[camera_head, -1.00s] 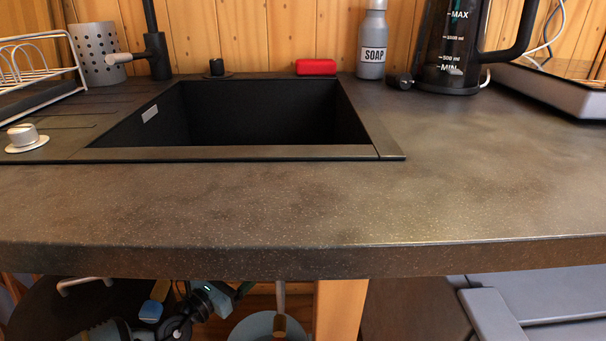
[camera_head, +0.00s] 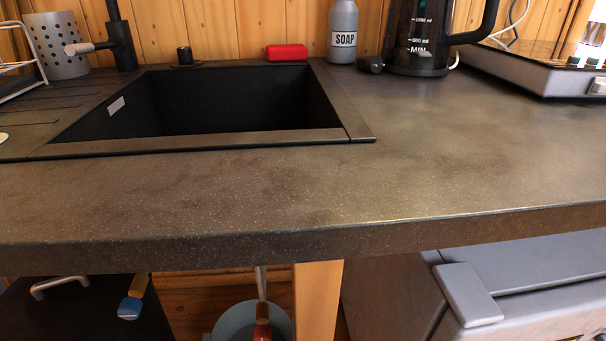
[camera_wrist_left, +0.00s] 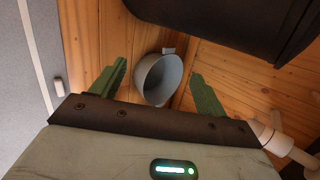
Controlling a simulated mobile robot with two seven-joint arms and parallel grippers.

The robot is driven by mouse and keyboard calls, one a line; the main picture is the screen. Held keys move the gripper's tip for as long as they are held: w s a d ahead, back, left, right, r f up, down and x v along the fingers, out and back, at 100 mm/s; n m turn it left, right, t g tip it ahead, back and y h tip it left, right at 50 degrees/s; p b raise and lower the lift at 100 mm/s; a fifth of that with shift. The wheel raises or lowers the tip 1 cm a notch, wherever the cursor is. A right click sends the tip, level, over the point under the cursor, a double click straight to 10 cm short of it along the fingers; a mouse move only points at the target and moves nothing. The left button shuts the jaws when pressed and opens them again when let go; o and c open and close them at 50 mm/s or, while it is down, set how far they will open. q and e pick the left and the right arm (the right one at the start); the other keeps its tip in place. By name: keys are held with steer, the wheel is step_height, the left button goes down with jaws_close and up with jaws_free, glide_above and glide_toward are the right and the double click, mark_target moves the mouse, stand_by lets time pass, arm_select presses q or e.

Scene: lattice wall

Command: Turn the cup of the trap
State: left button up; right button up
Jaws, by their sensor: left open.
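My left gripper (camera_wrist_left: 157,70) shows in the left wrist view with its two green fingers spread wide and nothing between them. A grey round cup-like vessel (camera_wrist_left: 150,80) shows beyond the fingers, its open mouth facing the camera, apart from them. A pale jointed pipe piece (camera_wrist_left: 275,137) shows at the lower right, beside the gripper and partly cut off by the frame. I cannot tell which of these belongs to the trap; no trap cup is clearly seen. In the head view the worktop hides the space under the sink (camera_head: 215,138), and neither gripper shows.
A dark bulky form (camera_wrist_left: 220,25) hangs across the top of the wrist view. Under the worktop (camera_head: 200,200), a wooden post (camera_head: 318,300), a blue-grey round vessel (camera_head: 235,322) and a brush (camera_head: 131,305) show.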

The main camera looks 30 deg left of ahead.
arm_select(q)
steer(key=s+d+r+n+g+h, duration=0.2)
steer(key=s+d+n+g, duration=0.15)
steer(key=s, duration=0.55)
steer(key=s+d+r+n+g+h+p, duration=0.1)
steer(key=s+d+r+n+g+h, duration=0.25)
steer(key=s, duration=0.55)
steer(key=s+d+r+n+g+h, duration=0.1)
steer(key=s+d+r+n+g, duration=0.2)
steer(key=s+d, duration=0.45)
steer(key=w+r+t+h+p, duration=0.1)
steer(key=w+r+t+p, duration=0.5)
steer(key=p, duration=1.1)
steer(key=w+d+r+t+p, duration=0.1)
steer(key=w+r+t+p, duration=0.6)
steer(key=w+r+p, duration=0.5)
step_height(320, 180, up, 6)
steer(key=p, duration=0.5)
steer(key=shift+w+m+h, duration=0.3)
steer(key=shift+w+h, duration=0.05)
steer(key=shift+w, duration=0.05)
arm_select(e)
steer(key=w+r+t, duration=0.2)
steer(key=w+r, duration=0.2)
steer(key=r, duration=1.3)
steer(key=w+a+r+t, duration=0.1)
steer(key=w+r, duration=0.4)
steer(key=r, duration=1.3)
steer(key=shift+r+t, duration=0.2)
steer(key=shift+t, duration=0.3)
